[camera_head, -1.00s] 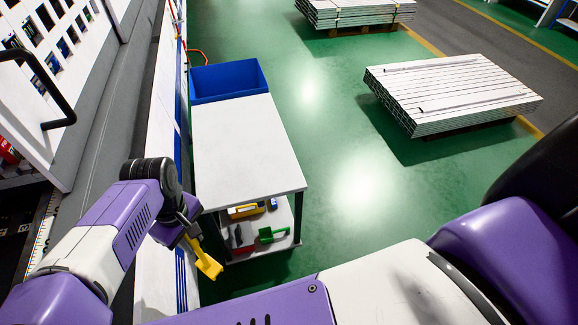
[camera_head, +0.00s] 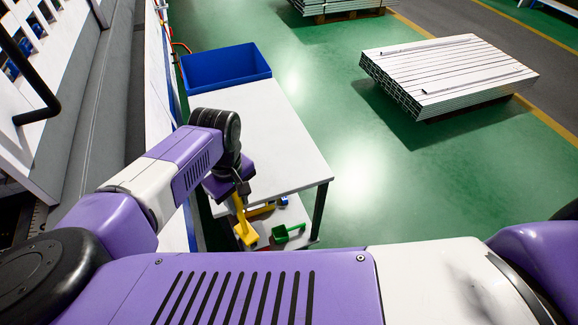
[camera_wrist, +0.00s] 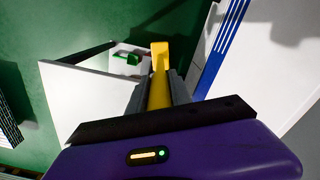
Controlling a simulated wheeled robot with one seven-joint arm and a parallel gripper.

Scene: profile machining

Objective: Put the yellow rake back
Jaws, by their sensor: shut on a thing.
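The yellow rake (camera_head: 246,228) hangs from my gripper (camera_head: 243,190), its wide head pointing down, in front of the white cart's near side. My gripper is shut on the rake's handle. In the wrist view the rake (camera_wrist: 159,75) runs away from between the fingers (camera_wrist: 160,95), with its head at the far end. The white cart (camera_head: 285,140) has a flat, bare top. Its lower shelf (camera_head: 297,212) is partly hidden by my arm and the rake.
A blue bin (camera_head: 225,68) stands at the cart's far end. A white machine wall with a blue stripe (camera_wrist: 222,45) is close beside the cart. A stack of metal profiles (camera_head: 450,72) lies on the green floor at right. The floor between is clear.

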